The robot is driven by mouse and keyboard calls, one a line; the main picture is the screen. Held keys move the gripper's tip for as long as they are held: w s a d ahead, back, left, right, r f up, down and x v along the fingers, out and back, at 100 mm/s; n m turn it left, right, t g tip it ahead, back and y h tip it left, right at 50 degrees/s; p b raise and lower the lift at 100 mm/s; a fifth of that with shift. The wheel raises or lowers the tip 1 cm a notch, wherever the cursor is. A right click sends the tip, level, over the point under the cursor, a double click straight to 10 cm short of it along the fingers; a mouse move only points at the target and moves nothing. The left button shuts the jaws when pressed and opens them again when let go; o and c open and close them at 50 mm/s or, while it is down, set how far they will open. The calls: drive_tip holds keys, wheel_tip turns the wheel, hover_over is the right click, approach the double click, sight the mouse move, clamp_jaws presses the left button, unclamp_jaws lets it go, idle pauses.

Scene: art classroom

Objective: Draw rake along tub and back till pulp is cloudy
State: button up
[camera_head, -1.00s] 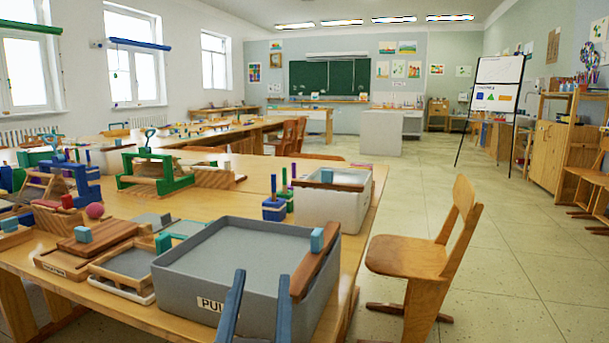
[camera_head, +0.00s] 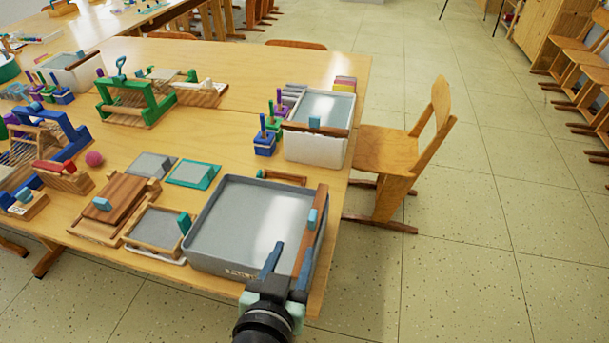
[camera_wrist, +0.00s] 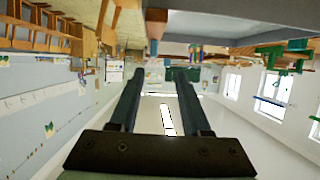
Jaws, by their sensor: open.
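The grey tub (camera_head: 205,225), labelled on its front, stands at the table's near right corner, filled with smooth grey pulp (camera_head: 250,218). A brown wooden rake bar (camera_head: 321,205) with a blue grip block (camera_head: 312,219) lies along the tub's right rim. My gripper (camera_head: 289,256) is open and empty at the tub's front right corner, on the near side of the blue block. Its right finger overlaps the bar's near end in the picture; contact cannot be told. The wrist view shows the two fingers (camera_wrist: 160,72) apart, with the tub's grey side (camera_wrist: 225,25) and probably the bar's end (camera_wrist: 155,22) above.
A white tub (camera_head: 315,148) with a similar bar stands behind. Framed screens (camera_head: 155,230) and wooden boards (camera_head: 110,208) lie to the left. A wooden chair (camera_head: 395,160) stands at the table's right side. The floor (camera_head: 460,250) to the right is clear.

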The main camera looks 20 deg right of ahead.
sight(311, 221)
drive_tip(key=shift+d+r+g+p, duration=0.25)
drive_tip(key=shift+d+p, duration=0.2)
drive_tip(key=shift+p, duration=0.25)
drive_tip(key=x, duration=1.2)
drive_tip(key=shift+d, duration=0.2)
clamp_jaws()
idle(0.6)
